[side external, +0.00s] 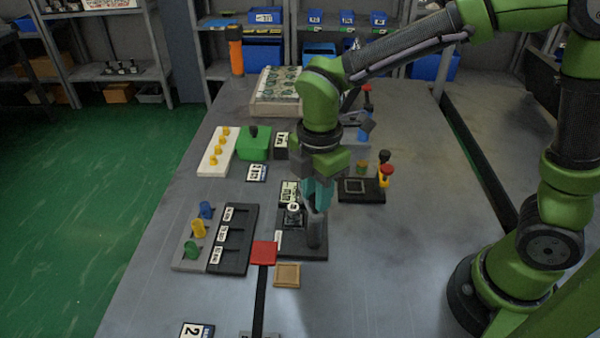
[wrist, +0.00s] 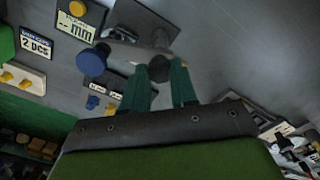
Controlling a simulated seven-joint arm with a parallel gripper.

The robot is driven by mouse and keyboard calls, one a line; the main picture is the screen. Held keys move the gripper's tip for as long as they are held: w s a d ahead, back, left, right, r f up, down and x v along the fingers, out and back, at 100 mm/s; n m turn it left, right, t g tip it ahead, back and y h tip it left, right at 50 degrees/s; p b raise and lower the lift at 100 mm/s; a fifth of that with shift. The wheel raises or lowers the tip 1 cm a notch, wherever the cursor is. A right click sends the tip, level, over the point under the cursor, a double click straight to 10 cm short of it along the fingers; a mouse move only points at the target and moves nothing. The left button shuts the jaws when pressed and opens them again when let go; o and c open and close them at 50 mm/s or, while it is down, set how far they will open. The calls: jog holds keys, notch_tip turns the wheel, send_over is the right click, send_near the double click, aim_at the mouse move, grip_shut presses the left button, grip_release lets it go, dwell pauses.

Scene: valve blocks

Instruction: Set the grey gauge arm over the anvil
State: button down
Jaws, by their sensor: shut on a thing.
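The gauge stand is a black base plate (side external: 288,248) near the table's middle, with a dark post (side external: 314,232) at its right. A small round pale-topped part (side external: 293,209) shows left of the post. My gripper (side external: 315,207) points down over the post. In the wrist view my gripper (wrist: 160,72) has its two green fingers shut on the dark hub of the grey gauge arm (wrist: 122,50). The arm reaches left from the fingers, and a blue round disc (wrist: 92,62) shows at its far end. I cannot make out the anvil clearly; the arm and disc may hide it.
A "mm" label (wrist: 76,25) lies beside the stand. A black three-slot tray (side external: 232,240), a red square pad (side external: 264,252) and a tan block (side external: 287,275) are near. A black fixture with a yellow-red post (side external: 385,178) stands right. The table's front right is clear.

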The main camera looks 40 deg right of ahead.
jog(key=shift+r+n, duration=0.1)
jog(key=shift+n, duration=1.8)
jog(key=c, duration=0.9)
grip_release()
notch_tip(320, 180, up, 17)
jog(key=shift+f, duration=0.1)
